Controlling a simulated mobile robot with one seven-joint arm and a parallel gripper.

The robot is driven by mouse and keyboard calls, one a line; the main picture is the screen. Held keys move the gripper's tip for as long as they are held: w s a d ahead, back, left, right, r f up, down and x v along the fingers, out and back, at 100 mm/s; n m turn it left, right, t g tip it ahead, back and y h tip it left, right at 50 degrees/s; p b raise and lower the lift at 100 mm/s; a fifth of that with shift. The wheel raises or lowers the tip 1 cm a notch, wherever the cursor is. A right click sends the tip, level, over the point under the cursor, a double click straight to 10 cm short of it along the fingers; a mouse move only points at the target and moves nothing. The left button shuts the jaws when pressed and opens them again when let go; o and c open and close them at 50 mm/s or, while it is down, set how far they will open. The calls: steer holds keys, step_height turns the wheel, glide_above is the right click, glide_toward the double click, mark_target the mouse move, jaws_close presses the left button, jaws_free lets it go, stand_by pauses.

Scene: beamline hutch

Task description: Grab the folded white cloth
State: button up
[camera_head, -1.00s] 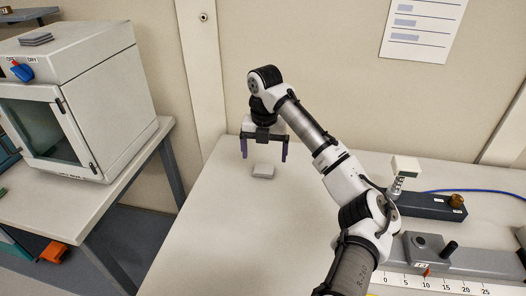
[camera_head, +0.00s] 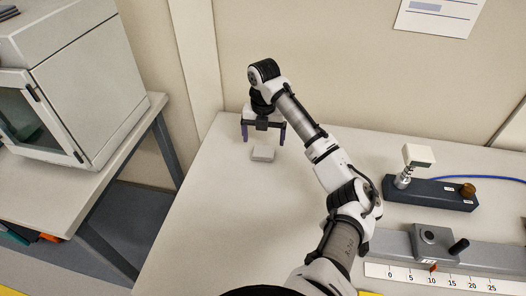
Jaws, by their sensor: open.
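The folded white cloth (camera_head: 263,154) is a small pale pad lying on the left part of the white table, in the head view. My gripper (camera_head: 264,137) points down just behind the cloth, with its two dark purple fingers spread apart and nothing between them that I can see. The fingertips look a little beyond the cloth and apart from it. Their exact height above the table is hard to tell.
On the right of the table (camera_head: 205,235) stand a dark block (camera_head: 432,194) with a white-headed post and a grey rail (camera_head: 480,257) with a ruler scale. A white oven-like box (camera_head: 95,85) stands on a separate bench at left. The table around the cloth is clear.

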mark_target(263, 151)
steer(key=shift+w+a+f+p, duration=0.15)
steer(key=shift+f+p, duration=0.45)
steer(key=shift+f, duration=0.85)
steer(key=shift+w+d+f+p, duration=0.1)
steer(key=shift+f+p, duration=0.5)
steer(key=shift+f, duration=0.8)
steer(key=c, duration=1.1)
steer(key=shift+o, duration=0.2)
steer(key=shift+r, duration=0.1)
